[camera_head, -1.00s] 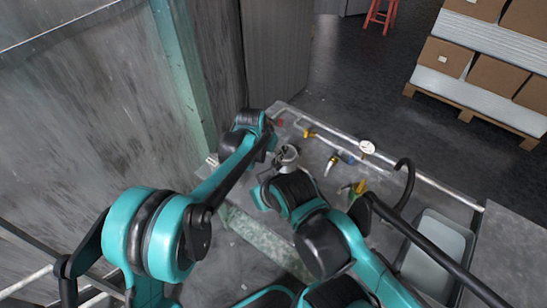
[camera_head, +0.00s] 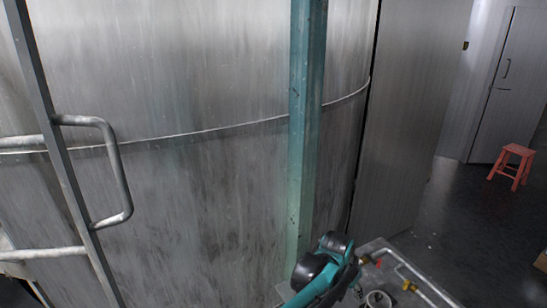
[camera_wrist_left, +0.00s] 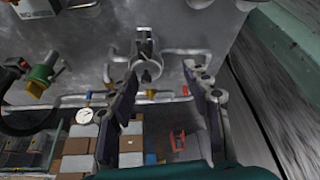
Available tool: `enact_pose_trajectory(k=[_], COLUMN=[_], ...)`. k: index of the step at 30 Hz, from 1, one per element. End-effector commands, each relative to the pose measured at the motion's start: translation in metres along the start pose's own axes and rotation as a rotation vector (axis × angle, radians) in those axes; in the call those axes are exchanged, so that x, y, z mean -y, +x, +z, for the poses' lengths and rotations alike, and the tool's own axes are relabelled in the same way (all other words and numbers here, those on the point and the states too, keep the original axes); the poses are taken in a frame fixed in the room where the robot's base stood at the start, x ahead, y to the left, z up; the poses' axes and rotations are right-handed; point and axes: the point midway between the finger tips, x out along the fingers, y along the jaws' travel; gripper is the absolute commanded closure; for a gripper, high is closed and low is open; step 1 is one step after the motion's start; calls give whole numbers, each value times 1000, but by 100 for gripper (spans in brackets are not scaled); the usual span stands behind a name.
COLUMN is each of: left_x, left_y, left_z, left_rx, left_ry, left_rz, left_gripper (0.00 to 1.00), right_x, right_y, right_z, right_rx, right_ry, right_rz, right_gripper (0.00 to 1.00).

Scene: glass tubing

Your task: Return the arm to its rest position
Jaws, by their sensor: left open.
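My left arm (camera_head: 325,268) shows at the bottom of the head view, teal and black, beside the near-left corner of the metal bench (camera_head: 375,250). My left gripper (camera_wrist_left: 163,78) shows in the left wrist view with its two dark fingers spread apart and nothing between them. A round metal fitting (camera_wrist_left: 146,68) on the bench shows beyond the fingertips, apart from them. In the head view a round metal piece (camera_head: 378,299) sits at the bottom edge, partly cut off. My right gripper is out of view.
A large grey metal tank (camera_head: 200,100) with a teal post (camera_head: 305,120) fills the left. A bent rail (camera_head: 120,170) stands at far left. A red stool (camera_head: 513,165) stands on open floor.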

Motion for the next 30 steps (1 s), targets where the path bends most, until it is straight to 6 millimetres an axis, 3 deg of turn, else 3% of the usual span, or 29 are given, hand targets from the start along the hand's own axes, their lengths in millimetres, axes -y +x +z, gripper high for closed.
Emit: enact_pose_trajectory(k=[1, 6, 10, 15, 21, 24, 30], left_x=[20, 78, 107, 123, 121, 116, 109], left_y=[-24, -103, -154, -203, -232, -235, -234], left_z=[15, 80, 140, 227, 325, 361, 397], left_rx=[-8, -45, -74, -112, -157, -175, -194], left_ry=[-44, -214, -343, -508, -689, -756, -825], left_rz=[-23, -110, -179, -270, -377, -419, -464], left_gripper=[51, 51, 51, 51, 51, 51, 51], right_x=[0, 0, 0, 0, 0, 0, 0], right_y=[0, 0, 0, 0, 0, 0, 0], right_z=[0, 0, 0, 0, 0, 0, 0], right_rx=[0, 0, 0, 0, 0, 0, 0], right_ry=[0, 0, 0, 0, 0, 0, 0], right_rz=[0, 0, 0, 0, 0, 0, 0], right_gripper=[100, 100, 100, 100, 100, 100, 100])
